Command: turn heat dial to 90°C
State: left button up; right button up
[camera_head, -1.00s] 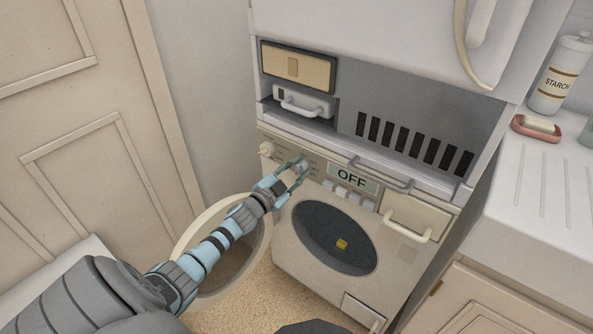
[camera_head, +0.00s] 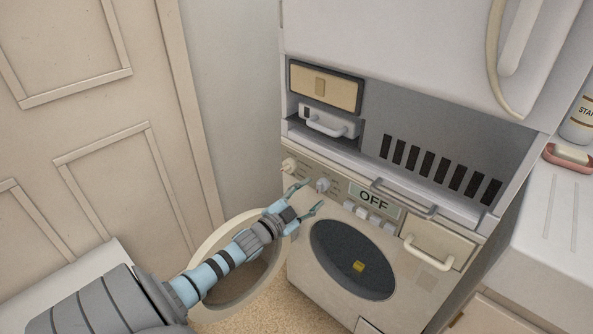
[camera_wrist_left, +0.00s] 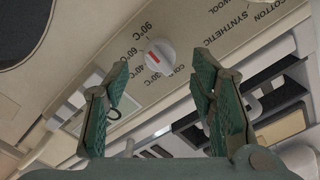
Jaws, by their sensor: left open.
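The heat dial (camera_head: 322,185) is the right one of two white knobs on the washer's control panel. In the left wrist view the dial (camera_wrist_left: 160,57) shows upside down, with a red mark on its face and printed labels including 90°C and 60°C around it. The mark lies on the dial's left side there; I cannot tell exactly which label it meets. My left gripper (camera_head: 313,194) is open, just in front of the dial. In the wrist view the gripper (camera_wrist_left: 160,65) has the dial framed between its fingertips, with nothing held. My right gripper is out of view.
A second knob (camera_head: 290,165) sits left of the dial. The display (camera_head: 374,199) reads OFF, with white buttons (camera_head: 361,216) below it. The round washer door (camera_head: 212,312) hangs open below my left arm. A shelf edge with a handle (camera_head: 404,201) is above the panel.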

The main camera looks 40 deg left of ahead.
pick_arm(q)
jog(key=s, duration=0.8)
jog(key=shift+d, duration=0.1)
